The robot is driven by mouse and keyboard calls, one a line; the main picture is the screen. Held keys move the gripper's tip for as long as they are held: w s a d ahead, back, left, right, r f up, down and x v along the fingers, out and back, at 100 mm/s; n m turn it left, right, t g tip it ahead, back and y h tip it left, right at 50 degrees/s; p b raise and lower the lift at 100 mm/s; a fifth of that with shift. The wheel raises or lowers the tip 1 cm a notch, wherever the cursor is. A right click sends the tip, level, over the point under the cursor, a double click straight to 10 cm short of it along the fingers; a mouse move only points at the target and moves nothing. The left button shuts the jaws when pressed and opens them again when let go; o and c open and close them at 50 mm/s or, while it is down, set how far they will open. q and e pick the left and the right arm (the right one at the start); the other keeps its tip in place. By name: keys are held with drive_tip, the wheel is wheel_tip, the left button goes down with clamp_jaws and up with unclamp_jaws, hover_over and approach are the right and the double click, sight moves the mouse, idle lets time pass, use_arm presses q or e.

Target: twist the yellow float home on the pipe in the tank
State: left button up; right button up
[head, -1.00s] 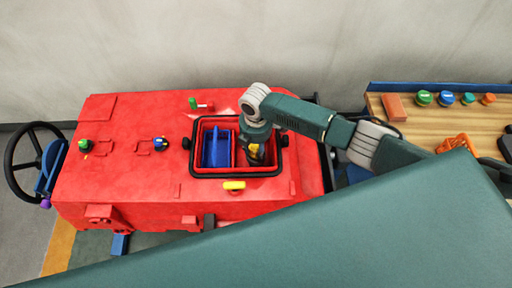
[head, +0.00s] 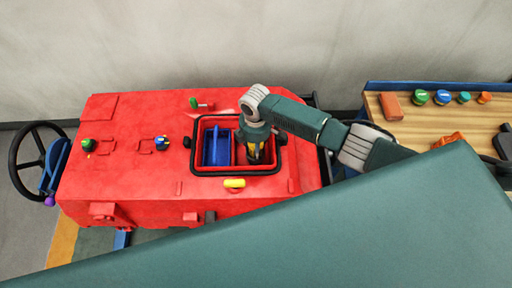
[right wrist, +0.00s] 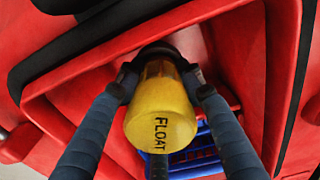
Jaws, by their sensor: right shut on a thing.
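The yellow float (right wrist: 160,112), marked FLOAT, fills the middle of the right wrist view. My right gripper (right wrist: 160,85) is shut on it, with dark fingers on both sides. In the head view my right gripper (head: 256,152) points down into the right part of the open tank (head: 283,160), and only a little yellow shows between its fingers. A dark round part (right wrist: 158,48) shows at the float's far end. I cannot make out the pipe or how the float sits on it. My left gripper is not in view.
A blue basket (head: 217,150) fills the tank's left part, close to my right gripper. The tank's black rim surrounds the gripper. A yellow handle (head: 234,184) lies in front of the opening. Several coloured caps stand on the wooden bench (head: 430,118) at right.

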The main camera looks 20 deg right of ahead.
drive_tip(key=shift+s+a+f, duration=0.15)
drive_tip(key=shift+s+f, duration=0.1)
drive_tip(key=shift+f, duration=0.05)
idle(0.5)
drive_tip(key=o, duration=1.2)
drive_tip(key=shift+o, duration=0.3)
drive_tip(key=shift+w, duration=0.15)
drive_tip(key=shift+w+r, duration=0.1)
drive_tip(key=shift+w, duration=0.05)
drive_tip(key=o, duration=0.5)
drive_tip(key=shift+r+p, duration=0.2)
drive_tip(key=shift+p, duration=0.2)
